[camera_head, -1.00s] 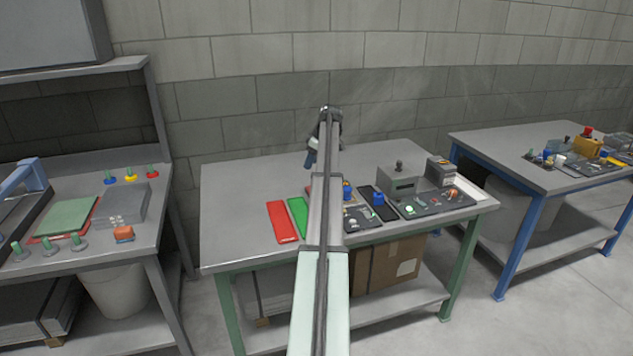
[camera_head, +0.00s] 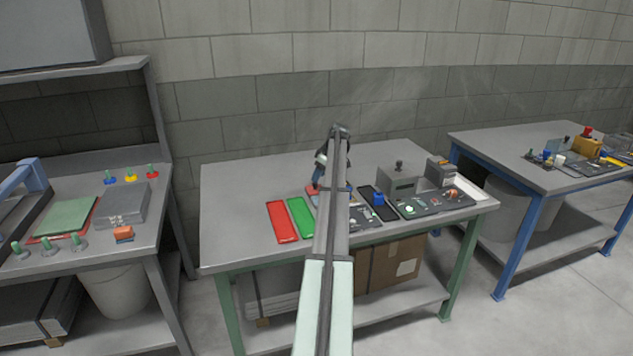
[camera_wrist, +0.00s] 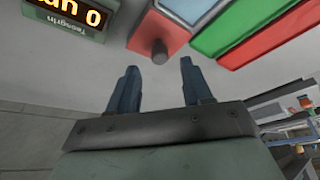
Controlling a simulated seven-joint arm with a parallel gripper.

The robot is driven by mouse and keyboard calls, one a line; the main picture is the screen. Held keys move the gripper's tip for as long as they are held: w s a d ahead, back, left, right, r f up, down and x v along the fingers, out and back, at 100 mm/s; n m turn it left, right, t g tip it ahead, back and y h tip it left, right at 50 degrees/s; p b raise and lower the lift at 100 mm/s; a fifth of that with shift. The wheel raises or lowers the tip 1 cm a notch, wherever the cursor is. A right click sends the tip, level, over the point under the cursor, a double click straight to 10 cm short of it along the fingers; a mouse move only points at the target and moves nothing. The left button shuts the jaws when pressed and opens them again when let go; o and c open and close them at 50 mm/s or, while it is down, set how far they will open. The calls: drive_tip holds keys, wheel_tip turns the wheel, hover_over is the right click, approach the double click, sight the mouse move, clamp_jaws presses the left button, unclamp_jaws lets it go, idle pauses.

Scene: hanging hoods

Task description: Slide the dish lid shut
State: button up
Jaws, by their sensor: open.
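A small red plate with a dark grey round knob, which looks like the dish lid (camera_wrist: 158,28), is at the top middle of the wrist view. It sits beside a pale blue panel with a light rim (camera_wrist: 195,8), perhaps the dish; how far the lid covers it I cannot tell. My gripper (camera_wrist: 158,70) is open and empty, and the knob lies just beyond and between its blue fingertips, with no clear contact. In the head view my gripper (camera_head: 315,189) is low over the middle table, and my arm hides much of the dish area.
A red tray (camera_head: 282,222) and a green tray (camera_head: 300,217) lie left of my arm. A display box (camera_wrist: 65,15) is left of the lid in the wrist view. A blue knob (camera_head: 378,198) and grey boxes (camera_head: 400,183) stand on the right. The table's left part is clear.

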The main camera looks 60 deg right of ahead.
sight(315, 186)
drive_tip(key=shift+x, duration=1.9)
drive_tip(key=shift+c, duration=0.5)
clamp_jaws()
